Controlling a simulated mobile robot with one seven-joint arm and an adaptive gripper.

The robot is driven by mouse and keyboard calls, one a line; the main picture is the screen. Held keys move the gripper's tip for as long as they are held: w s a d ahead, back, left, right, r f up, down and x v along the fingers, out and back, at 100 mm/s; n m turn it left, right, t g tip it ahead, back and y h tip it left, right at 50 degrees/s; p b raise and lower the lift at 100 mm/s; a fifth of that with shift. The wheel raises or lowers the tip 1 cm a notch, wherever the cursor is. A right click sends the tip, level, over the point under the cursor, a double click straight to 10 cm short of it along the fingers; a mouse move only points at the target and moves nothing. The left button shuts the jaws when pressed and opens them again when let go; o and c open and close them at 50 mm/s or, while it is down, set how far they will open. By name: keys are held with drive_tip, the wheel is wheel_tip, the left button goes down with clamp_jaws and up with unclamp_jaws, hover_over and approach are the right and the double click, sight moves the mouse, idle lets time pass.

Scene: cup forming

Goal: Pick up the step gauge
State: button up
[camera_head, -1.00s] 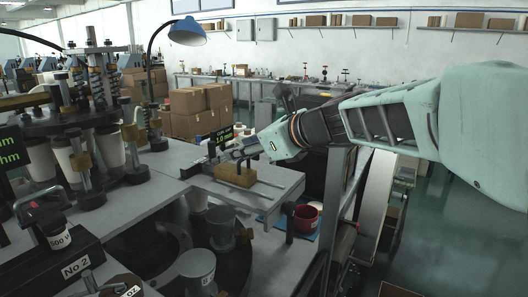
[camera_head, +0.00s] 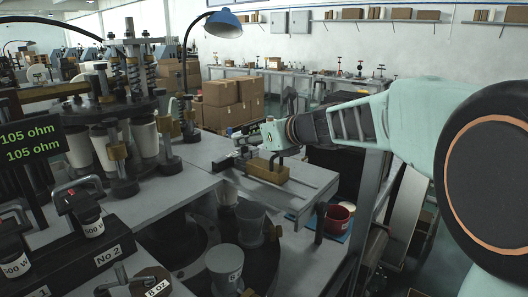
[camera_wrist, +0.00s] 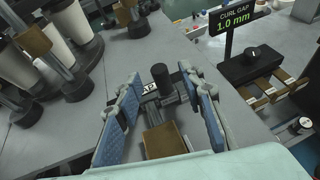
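A brass-coloured block (camera_head: 268,169) sits on the grey plate (camera_head: 300,195) beside the cup machine. In the wrist view the block (camera_wrist: 165,141) lies low between my fingers, with a dark grey metal part and a black round post (camera_wrist: 160,74) just beyond it. I cannot tell for sure which of these pieces is the step gauge. My gripper (camera_head: 257,158) is right above and behind the block. In the wrist view my gripper (camera_wrist: 159,88) is open, its blue-padded fingers apart on both sides of these pieces. Contact with them cannot be made out.
The cup machine (camera_head: 115,150) with pale cups and posts stands at left. A "CURL GAP 1.0 mm" display (camera_wrist: 245,22) stands over a black knobbed unit (camera_wrist: 252,65) beyond my right finger. A blue lamp (camera_head: 223,23) hangs behind.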

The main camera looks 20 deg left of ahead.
drive_tip(key=shift+x, duration=0.85)
clamp_jaws()
drive_tip(key=shift+r, duration=0.1)
